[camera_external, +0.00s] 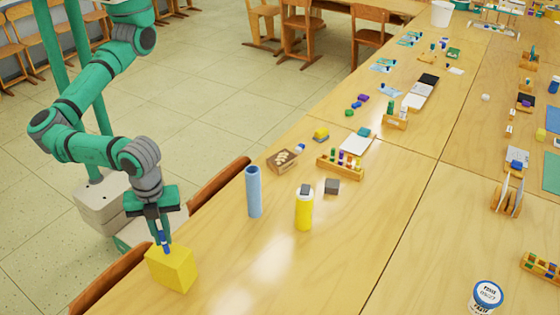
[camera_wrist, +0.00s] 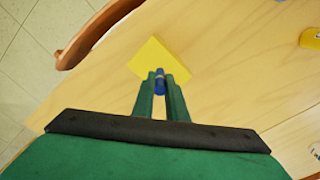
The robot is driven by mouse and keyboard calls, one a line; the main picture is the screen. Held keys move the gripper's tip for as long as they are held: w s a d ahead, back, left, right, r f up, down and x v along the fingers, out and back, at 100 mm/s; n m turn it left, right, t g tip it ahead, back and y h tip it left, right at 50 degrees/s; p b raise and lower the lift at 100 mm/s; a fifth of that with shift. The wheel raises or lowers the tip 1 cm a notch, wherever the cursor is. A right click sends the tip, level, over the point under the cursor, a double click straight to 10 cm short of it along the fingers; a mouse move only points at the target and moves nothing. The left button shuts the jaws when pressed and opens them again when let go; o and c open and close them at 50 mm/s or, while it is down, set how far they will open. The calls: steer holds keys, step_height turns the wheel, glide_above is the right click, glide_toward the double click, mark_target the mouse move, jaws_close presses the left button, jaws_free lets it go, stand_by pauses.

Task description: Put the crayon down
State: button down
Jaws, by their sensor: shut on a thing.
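My gripper (camera_external: 160,228) is shut on a blue crayon (camera_external: 164,241), which points downward between the fingertips. In the wrist view the crayon (camera_wrist: 160,82) shows as a short blue piece between the fingers of my gripper (camera_wrist: 160,88). The crayon's lower end is at the top of a yellow block (camera_external: 172,270); I cannot tell whether it touches. The yellow block also shows below the fingertips in the wrist view (camera_wrist: 158,56). The block stands on the wooden table (camera_external: 232,262) near its left edge.
A chair back (camera_external: 112,280) is close to the table edge. The table front right of the block is clear.

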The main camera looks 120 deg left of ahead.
steer(key=shift+f, duration=0.1)
steer(key=c, duration=1.8)
jaws_free()
steer(key=shift+o, duration=0.2)
step_height(320, 180, up, 12)
